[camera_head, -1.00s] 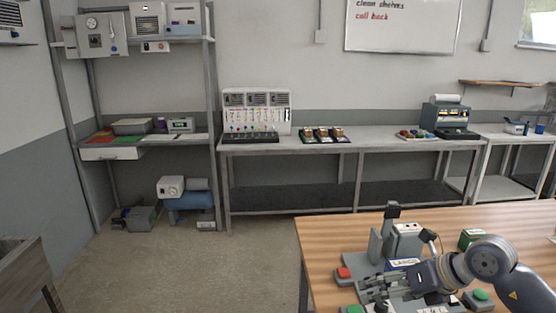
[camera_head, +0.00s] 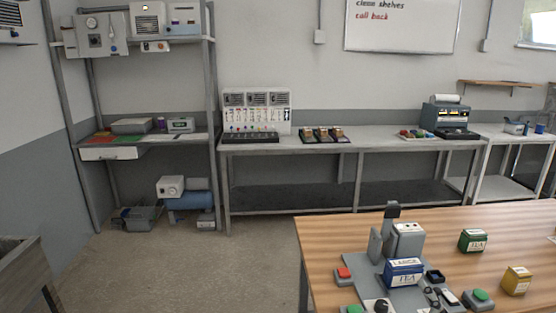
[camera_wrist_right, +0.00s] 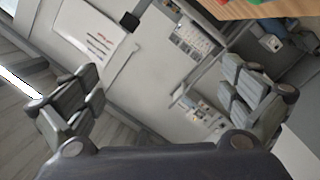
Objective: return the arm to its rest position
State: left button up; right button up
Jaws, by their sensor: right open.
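My right gripper (camera_wrist_right: 165,108) shows in the right wrist view with its fingers spread wide apart and nothing between them. Behind it are the wall, the whiteboard (camera_wrist_right: 95,38) and the shelving, seen tilted. A corner of the wooden table (camera_wrist_right: 245,8) shows at the top of that view. In the head view neither of my arms is visible, and the right arm is clear of the wooden table (camera_head: 460,240).
On the table stand a grey machine (camera_head: 408,240), a blue tea box (camera_head: 404,272), a green tea box (camera_head: 473,240), a yellow box (camera_head: 516,281), a red button (camera_head: 344,273) and a green button (camera_head: 480,296). A grey bench (camera_head: 380,146) runs along the back wall.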

jog(key=s+f+m+g, duration=0.4)
jog(key=s+f+g, duration=0.4)
jog(key=s+f, duration=0.5)
jog(key=s+a+f+m+g+y, duration=0.1)
jog(key=s+a+f+g, duration=0.15)
jog(key=s+f, duration=0.3)
jog(key=s+a+f+g+y, duration=0.1)
jog(key=s+f+g, duration=0.3)
jog(key=s, duration=0.3)
notch_tip(320, 180, down, 25)
jog(key=s, duration=0.2)
jog(key=s+d+f+g, duration=0.2)
jog(key=s+f, duration=1.4)
jog(key=shift+s+d+f, duration=0.35)
jog(key=shift+d+f, duration=0.05)
